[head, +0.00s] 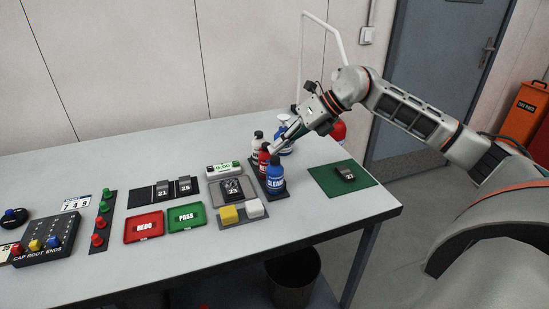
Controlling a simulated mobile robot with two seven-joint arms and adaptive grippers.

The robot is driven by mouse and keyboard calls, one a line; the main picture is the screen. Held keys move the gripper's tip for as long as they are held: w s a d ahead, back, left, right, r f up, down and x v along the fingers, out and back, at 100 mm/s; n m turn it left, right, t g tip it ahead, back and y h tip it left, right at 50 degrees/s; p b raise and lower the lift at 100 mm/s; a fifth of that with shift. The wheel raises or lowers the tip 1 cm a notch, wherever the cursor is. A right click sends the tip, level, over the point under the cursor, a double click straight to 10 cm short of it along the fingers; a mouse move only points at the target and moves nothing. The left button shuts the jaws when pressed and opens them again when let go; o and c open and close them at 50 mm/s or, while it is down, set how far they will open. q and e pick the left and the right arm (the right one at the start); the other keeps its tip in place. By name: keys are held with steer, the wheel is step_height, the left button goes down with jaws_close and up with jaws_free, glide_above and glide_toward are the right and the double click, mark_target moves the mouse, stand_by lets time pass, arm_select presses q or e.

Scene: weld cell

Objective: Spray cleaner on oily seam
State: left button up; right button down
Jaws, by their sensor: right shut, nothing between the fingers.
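A blue bottle with a dark cap, its label reading like "CLEAN" (275,178), stands at the front of a dark strip on the table. A red bottle (264,158) and a white bottle (256,148) stand behind it. A blue and white spray bottle (286,135) stands farther back, partly hidden by my right gripper. My right gripper (285,143) is shut and empty, above and beside the bottles. A metal coupon marked 23 (232,187) lies in a grey tray; I cannot tell whether it is oily. My left gripper is not in view.
A green mat (330,183) bears a block marked 22 (345,172). The right front is clear.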

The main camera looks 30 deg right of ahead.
mark_target(278, 157)
steer(key=shift+f, duration=0.3)
steer(key=shift+f, duration=0.5)
stand_by(0.5)
steer(key=shift+r, duration=0.15)
steer(key=shift+d+r+p, duration=0.2)
steer(key=shift+r+p, duration=0.2)
steer(key=shift+r, duration=0.25)
steer(key=shift+a+r, duration=0.1)
step_height(278, 157, up, 2)
steer(key=shift+r+p, duration=0.1)
steer(key=shift+p, duration=0.75)
step_height(278, 157, up, 4)
steer(key=p, duration=0.3)
steer(key=shift+f, duration=0.2)
